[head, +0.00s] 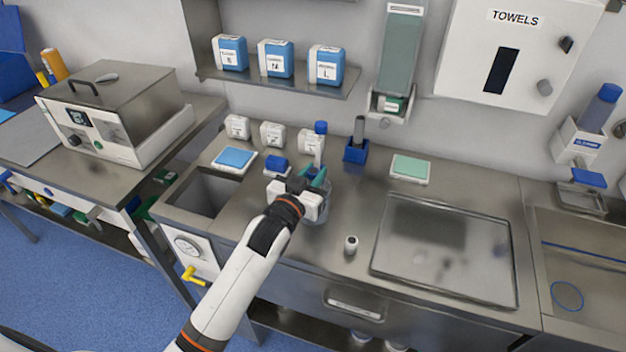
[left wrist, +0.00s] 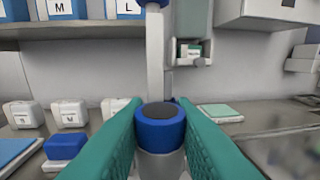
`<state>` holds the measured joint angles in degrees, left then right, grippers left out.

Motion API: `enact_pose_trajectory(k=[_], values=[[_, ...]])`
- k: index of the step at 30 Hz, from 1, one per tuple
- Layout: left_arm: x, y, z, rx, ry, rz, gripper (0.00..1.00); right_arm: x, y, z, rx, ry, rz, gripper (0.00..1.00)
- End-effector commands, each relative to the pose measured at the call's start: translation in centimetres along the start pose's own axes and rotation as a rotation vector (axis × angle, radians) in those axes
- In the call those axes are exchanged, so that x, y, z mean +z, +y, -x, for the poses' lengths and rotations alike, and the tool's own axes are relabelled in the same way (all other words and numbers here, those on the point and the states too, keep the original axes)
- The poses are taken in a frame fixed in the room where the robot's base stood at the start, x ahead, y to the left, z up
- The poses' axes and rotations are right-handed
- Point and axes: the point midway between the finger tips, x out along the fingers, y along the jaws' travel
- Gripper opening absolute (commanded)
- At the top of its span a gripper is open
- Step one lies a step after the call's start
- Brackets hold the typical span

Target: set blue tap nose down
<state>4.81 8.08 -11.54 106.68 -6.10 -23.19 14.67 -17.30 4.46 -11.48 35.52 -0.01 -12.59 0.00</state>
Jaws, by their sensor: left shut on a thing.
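My left gripper (head: 318,178) reaches over the steel counter with its teal fingers pointing towards the back wall. In the left wrist view, its fingers (left wrist: 160,145) are closed on the sides of a round blue piece (left wrist: 158,128) with a dark top and a grey body below. This piece seems to be the blue tap; its nose cannot be made out. Behind it stands a pale upright column (left wrist: 155,55) with a blue top, which also shows in the head view (head: 320,147). My right gripper is not in view.
A clear round vessel (head: 322,214) is partly hidden by my left gripper. A blue holder (head: 355,154) with a grey cylinder stands to its right. An open basin (head: 207,192) lies left.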

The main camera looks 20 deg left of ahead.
Motion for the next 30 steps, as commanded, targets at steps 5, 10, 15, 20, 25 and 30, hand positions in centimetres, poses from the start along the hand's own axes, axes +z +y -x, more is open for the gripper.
enact_pose_trajectory(k=[5, 10, 15, 20, 25, 30], values=[[-2.1, 0.1, -0.1, 0.001, 0.001, 0.000, 0.02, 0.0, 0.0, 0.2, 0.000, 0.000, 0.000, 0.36], [-2.2, 0.0, -0.1, 0.001, -0.001, -0.001, 0.02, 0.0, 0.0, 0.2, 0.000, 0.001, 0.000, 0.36], [-2.4, 0.0, -0.1, 0.001, 0.000, -0.001, 0.02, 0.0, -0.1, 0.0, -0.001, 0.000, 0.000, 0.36], [-2.5, 0.0, -0.1, 0.001, 0.000, -0.001, 0.40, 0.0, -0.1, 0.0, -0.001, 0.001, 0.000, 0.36], [-2.5, 0.0, -0.1, 0.001, 0.000, -0.001, 0.45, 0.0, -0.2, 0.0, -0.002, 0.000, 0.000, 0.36], [-2.3, 0.0, -0.1, 0.001, -0.001, -0.001, 0.45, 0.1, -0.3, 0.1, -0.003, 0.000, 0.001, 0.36]])
